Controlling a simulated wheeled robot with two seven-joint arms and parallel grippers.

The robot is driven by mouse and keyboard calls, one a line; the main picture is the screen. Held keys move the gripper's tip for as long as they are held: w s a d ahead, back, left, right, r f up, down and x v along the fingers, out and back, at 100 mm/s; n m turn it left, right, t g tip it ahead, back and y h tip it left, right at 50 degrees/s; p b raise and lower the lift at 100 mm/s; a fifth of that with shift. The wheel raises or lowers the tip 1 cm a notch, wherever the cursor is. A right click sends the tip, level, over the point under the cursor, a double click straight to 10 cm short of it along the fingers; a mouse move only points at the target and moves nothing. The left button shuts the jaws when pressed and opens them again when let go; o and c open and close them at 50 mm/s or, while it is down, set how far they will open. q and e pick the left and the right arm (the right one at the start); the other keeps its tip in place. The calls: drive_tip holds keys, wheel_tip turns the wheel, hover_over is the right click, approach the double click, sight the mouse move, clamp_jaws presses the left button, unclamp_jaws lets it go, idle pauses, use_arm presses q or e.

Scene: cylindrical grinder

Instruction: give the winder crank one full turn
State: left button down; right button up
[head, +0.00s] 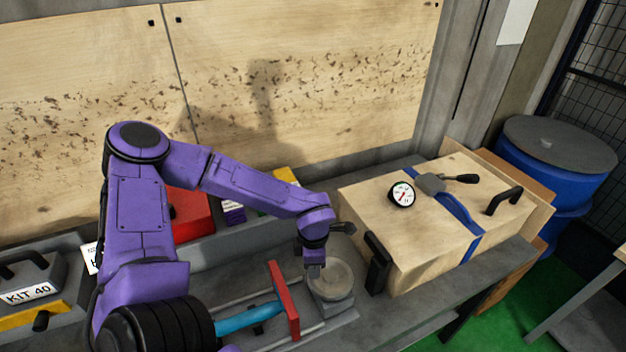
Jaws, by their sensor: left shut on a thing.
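A round grey winder (338,279) stands on the grey bench, just right of a red plate. My left gripper (314,272) reaches down over the left side of its round top, fingers pointing down. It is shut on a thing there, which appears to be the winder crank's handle. The fingers hide most of the handle, so its shape and the crank's exact angle cannot be told. My right gripper is not in view.
The upright red plate (283,300) and a blue cylinder (246,317) lie close left of the winder. A wooden crate (362,213) with a gauge, blue strap and black handles stands close right. A blue drum (560,170) is farther right. Red and yellow boxes stand behind my arm.

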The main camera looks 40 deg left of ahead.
use_arm(q)
drive_tip(key=m, duration=0.2)
drive_tip(key=w+m, duration=0.2)
drive_tip(key=m, duration=0.1)
drive_tip(key=shift+w+a+r+m, duration=0.1)
drive_tip(key=shift+w+a+m, duration=0.05)
drive_tip(key=shift+a+m, duration=0.15)
drive_tip(key=m, duration=0.1)
drive_tip(key=w+m, duration=0.1)
drive_tip(key=m, duration=0.1)
drive_tip(key=w+m, duration=0.1)
drive_tip(key=m, duration=0.1)
drive_tip(key=shift+d, duration=0.25)
drive_tip(key=shift+m, duration=0.4)
drive_tip(key=c, duration=0.9)
unclamp_jaws()
wheel_tip(320, 180, up, 10)
drive_tip(key=b, duration=0.1)
drive_tip(key=shift+r+b, duration=0.2)
drive_tip(key=shift+b, duration=0.15)
